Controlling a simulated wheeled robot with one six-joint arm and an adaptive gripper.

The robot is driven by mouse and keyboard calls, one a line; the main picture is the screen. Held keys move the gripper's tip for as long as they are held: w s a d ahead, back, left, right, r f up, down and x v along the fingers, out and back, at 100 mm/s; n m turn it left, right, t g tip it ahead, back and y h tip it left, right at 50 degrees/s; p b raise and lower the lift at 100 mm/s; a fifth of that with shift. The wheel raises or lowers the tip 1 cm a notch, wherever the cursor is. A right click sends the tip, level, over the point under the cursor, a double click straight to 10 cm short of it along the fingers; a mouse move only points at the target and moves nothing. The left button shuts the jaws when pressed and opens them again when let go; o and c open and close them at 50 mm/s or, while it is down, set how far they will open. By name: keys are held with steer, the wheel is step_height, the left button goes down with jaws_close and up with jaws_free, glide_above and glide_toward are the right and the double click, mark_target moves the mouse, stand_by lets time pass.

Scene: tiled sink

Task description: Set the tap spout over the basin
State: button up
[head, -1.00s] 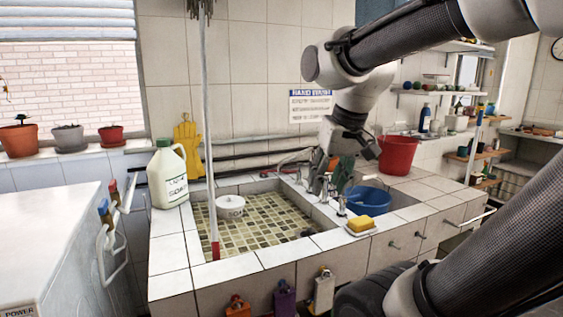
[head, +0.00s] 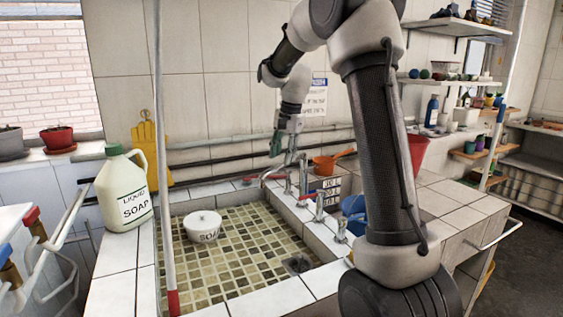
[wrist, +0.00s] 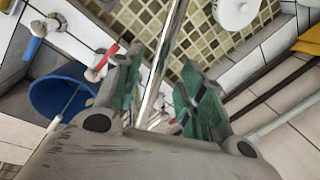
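The metal tap spout (head: 272,173) is a thin curved pipe at the back right corner of the basin. In the head view its bent end shows in front of the basin's back rim. My gripper (head: 284,150) points down at the spout. In the wrist view my gripper (wrist: 160,65) has its green-padded fingers apart, one on each side of the spout (wrist: 164,55). Gaps show beside the pipe; contact is unclear. The basin (head: 235,265) has a mosaic floor, which shows behind the spout in the wrist view. The spout's base is partly hidden.
A white soap bowl (head: 203,227) sits in the basin. Tap handles (head: 320,205) stand on the divider, right of the spout. A blue bucket (wrist: 62,97) and an orange pan (head: 325,164) are farther right. A pole (head: 163,150) stands at the left, near a soap jug (head: 124,195).

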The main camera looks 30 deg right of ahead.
steer(key=shift+w+a+f, duration=0.1)
steer(key=shift+w+f, duration=0.05)
steer(key=shift+f, duration=0.6)
steer(key=shift+w+a+f, duration=0.1)
steer(key=shift+f, duration=0.6)
jaws_close()
steer(key=shift+s, duration=0.15)
